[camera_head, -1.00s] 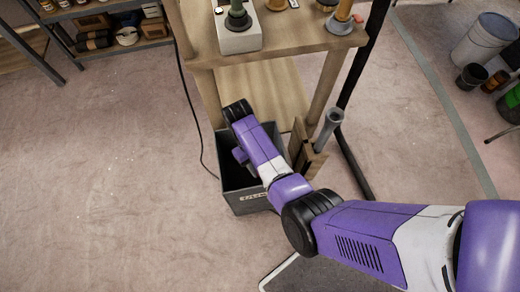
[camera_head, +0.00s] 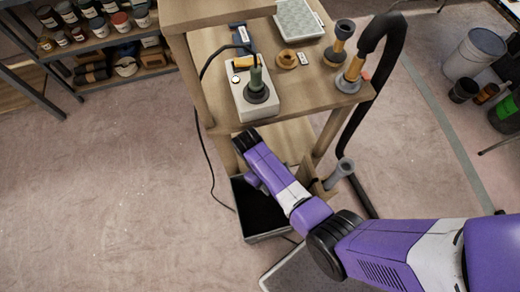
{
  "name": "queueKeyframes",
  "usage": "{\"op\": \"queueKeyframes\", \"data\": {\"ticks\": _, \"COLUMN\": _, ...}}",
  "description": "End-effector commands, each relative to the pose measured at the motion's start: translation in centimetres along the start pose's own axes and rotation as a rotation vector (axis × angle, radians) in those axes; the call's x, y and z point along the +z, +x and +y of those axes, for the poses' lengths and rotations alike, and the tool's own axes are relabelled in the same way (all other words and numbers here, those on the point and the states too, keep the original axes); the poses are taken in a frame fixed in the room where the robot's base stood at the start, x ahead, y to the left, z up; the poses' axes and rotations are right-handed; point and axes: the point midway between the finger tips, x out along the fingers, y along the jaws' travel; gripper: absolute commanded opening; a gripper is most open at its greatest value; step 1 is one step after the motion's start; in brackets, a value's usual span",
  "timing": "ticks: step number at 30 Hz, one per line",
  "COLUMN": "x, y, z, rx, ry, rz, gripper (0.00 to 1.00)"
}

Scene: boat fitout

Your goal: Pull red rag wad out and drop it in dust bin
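A dark open-topped bin (camera_head: 264,238) stands on the floor at the foot of the wooden bench; its visible inside looks dark, and I cannot confirm it is the dust bin. My purple arm reaches over the bin's right part, and its black far joint is beside the bench's lower shelf. My gripper's fingers are hidden behind or below the arm. No red rag wad can be made out for certain.
Shelves with jars (camera_head: 95,20) stand upper left. Floor left is clear.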

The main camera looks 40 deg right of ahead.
Motion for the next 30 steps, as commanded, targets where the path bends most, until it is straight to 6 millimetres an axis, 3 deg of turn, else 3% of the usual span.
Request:
{"op": "queueKeyframes", "data": {"ticks": 12, "x": -1.7, "y": 4.5, "z": 0.0, "rx": 0.000, "ry": 0.000, "rz": 0.001, "gripper": 0.00}}
{"op": "queueKeyframes", "data": {"ticks": 23, "x": -1.8, "y": 4.7, "z": 0.0, "rx": 0.000, "ry": 0.000, "rz": 0.001, "gripper": 0.00}}
{"op": "queueKeyframes", "data": {"ticks": 24, "x": -1.8, "y": 4.7, "z": 0.0, "rx": 0.000, "ry": 0.000, "rz": 0.001, "gripper": 0.32}}
{"op": "queueKeyframes", "data": {"ticks": 27, "x": -1.8, "y": 4.7, "z": 0.0, "rx": 0.000, "ry": 0.000, "rz": 0.001, "gripper": 0.52}}
{"op": "queueKeyframes", "data": {"ticks": 30, "x": -1.8, "y": 4.7, "z": 0.0, "rx": 0.000, "ry": 0.000, "rz": 0.001, "gripper": 0.55}}
